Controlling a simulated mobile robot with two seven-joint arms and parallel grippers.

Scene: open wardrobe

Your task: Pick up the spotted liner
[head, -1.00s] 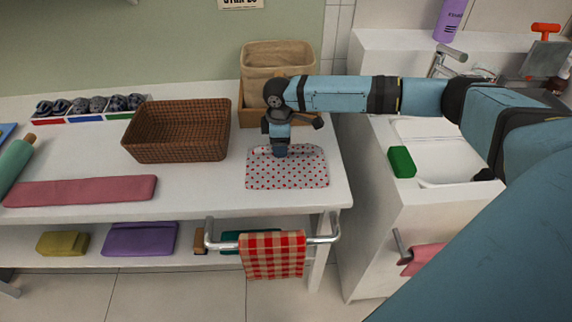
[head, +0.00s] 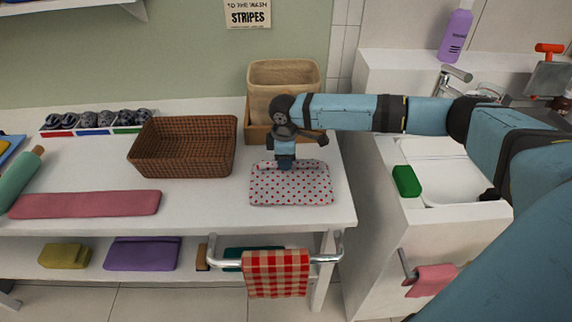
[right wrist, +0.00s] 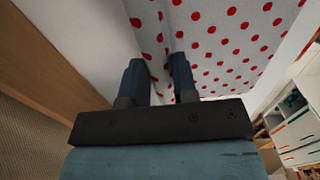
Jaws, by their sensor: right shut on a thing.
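The spotted liner (head: 292,188), pale with red dots, lies flat on the white table near its right end. My right gripper (head: 285,165) is at the liner's back edge, pointing down. In the right wrist view the fingers (right wrist: 159,78) are shut on the spotted liner (right wrist: 225,40), with a raised fold of cloth between them. Most of the liner appears to rest on the table; whether the gripped edge is lifted I cannot tell. My left gripper is not in view.
A brown wicker basket (head: 184,148) stands left of the liner. A tan lined bin (head: 284,84) stands behind my gripper. A red checked towel (head: 275,274) hangs on the front rail. A sink unit (head: 450,222) with a green block (head: 406,181) is to the right.

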